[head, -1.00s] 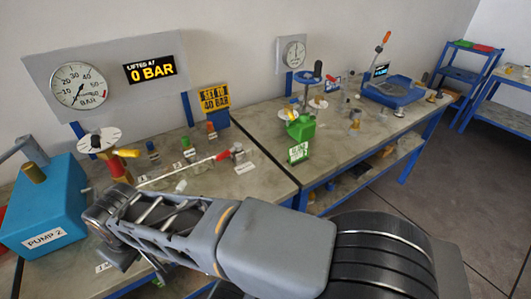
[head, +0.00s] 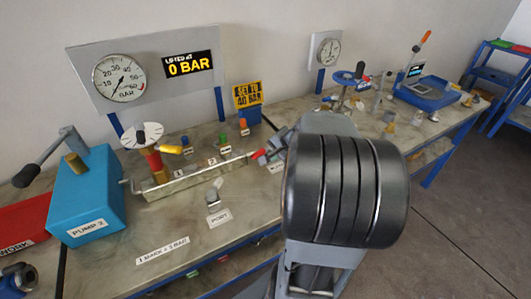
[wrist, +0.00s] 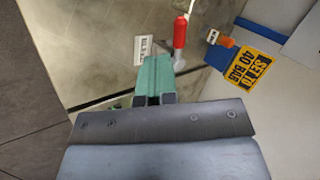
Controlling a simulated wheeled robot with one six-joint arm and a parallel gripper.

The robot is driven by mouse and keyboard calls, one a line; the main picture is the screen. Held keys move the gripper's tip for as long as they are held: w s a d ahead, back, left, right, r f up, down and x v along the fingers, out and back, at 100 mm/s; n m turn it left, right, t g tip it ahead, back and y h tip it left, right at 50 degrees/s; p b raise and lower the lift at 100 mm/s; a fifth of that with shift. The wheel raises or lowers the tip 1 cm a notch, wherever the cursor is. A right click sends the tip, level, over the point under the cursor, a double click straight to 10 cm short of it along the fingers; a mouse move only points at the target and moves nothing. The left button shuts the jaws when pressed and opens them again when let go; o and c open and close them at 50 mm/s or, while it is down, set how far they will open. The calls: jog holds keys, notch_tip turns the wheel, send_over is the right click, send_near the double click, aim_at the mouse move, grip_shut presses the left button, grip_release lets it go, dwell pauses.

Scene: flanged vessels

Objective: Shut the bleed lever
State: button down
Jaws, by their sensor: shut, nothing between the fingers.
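The bleed lever (wrist: 180,36) has a red handle on a small grey fitting in the wrist view. In the head view its red end (head: 259,155) shows at the right end of the metal manifold, and my arm hides what lies behind. My gripper (wrist: 154,62) has green fingers, shut and empty. In the wrist view its tips are just left of the lever's grey fitting, with a small gap in the picture. I cannot tell the depth between them. A white label (wrist: 143,48) lies on the bench beyond the fingertips.
The manifold (head: 190,180) carries several valves. A yellow "SET TO 40 BAR" sign (head: 247,95) stands behind it; it also shows in the wrist view (wrist: 258,75). The blue pump (head: 88,195) stands left. The display (head: 189,63) reads 0 BAR.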

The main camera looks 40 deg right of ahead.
aim_at(262, 151)
jog(key=w+d+f+m+p, duration=0.1)
jog(key=w+d+f+m, duration=0.1)
jog(key=w+f, duration=0.7)
jog(key=shift+w+d+t+h, duration=0.3)
jog(key=shift+d+t, duration=0.1)
jog(key=shift+d, duration=0.1)
